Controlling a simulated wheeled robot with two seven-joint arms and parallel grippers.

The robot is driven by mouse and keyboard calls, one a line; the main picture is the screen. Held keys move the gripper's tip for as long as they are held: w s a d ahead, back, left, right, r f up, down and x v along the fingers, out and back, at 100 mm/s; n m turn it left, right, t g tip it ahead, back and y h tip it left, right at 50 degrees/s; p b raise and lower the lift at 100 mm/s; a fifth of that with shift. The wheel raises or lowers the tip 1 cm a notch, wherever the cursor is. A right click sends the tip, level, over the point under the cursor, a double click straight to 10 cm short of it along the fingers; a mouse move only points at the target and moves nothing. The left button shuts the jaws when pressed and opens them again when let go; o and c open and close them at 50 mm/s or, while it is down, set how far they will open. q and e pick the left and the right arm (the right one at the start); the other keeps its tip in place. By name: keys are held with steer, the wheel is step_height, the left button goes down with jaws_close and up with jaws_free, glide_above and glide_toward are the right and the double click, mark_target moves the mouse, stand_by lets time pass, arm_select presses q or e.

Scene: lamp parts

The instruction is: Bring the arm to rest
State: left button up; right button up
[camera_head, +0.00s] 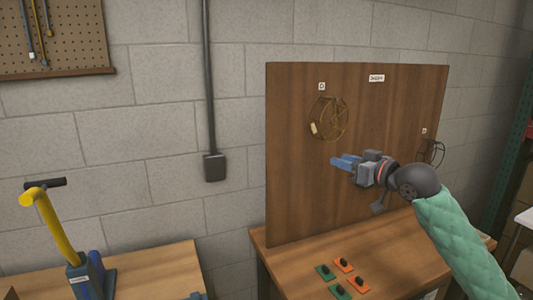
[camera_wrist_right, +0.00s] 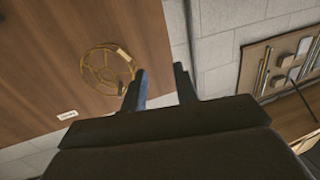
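My right arm, in a green quilted sleeve (camera_head: 455,240), reaches in from the lower right in the head view. Its right gripper (camera_head: 343,162) is raised in front of the wooden board, with blue fingers pointing left. In the right wrist view the two fingers of this gripper (camera_wrist_right: 161,85) stand apart with nothing between them, so it is open and empty. A round brass wire cage (camera_head: 328,119) hangs on the board above and left of the gripper. The cage also shows left of the fingers in the right wrist view (camera_wrist_right: 107,69). My left gripper is not in view.
The upright wooden board (camera_head: 300,195) stands on a wooden table (camera_head: 300,270). Small green and orange pieces (camera_head: 343,265) lie on that table. A dark wire cage (camera_head: 431,152) is partly behind my arm. A yellow tool on a blue base (camera_head: 60,235) stands on the left bench (camera_head: 150,275).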

steer(key=s+a+f+m+g+h, duration=0.15)
steer(key=s+f, duration=0.35)
steer(key=f, duration=0.6)
steer(key=s+f+g+h, duration=0.15)
steer(key=s+f, duration=0.35)
steer(key=f, duration=0.7)
steer(key=s+a+f+m+g+h, duration=0.1)
steer(key=s+f+h, duration=0.3)
steer(key=f, duration=0.7)
steer(key=s+d+f+m+g+h, duration=0.1)
steer(key=s+f+g, duration=0.1)
steer(key=s+f, duration=0.6)
steer(key=s+d+f+m+g+h, duration=0.15)
steer(key=s+f, duration=0.25)
steer(key=s, duration=0.8)
steer(key=s+d+f+g+h, duration=0.1)
steer(key=s+f+g, duration=0.2)
steer(key=s+f, duration=0.45)
steer(key=s+a+f, duration=0.1)
steer(key=s+f, duration=0.1)
steer(key=f, duration=1.1)
steer(key=s+a+f+g, duration=0.1)
steer(key=s+f, duration=0.1)
steer(key=f, duration=1.1)
steer(key=s+a+f+g, duration=0.1)
steer(key=s+f, duration=0.2)
steer(key=f, duration=1.1)
steer(key=shift+a+y, duration=0.2)
steer(key=shift+y, duration=0.25)
steer(key=shift+w, duration=0.1)
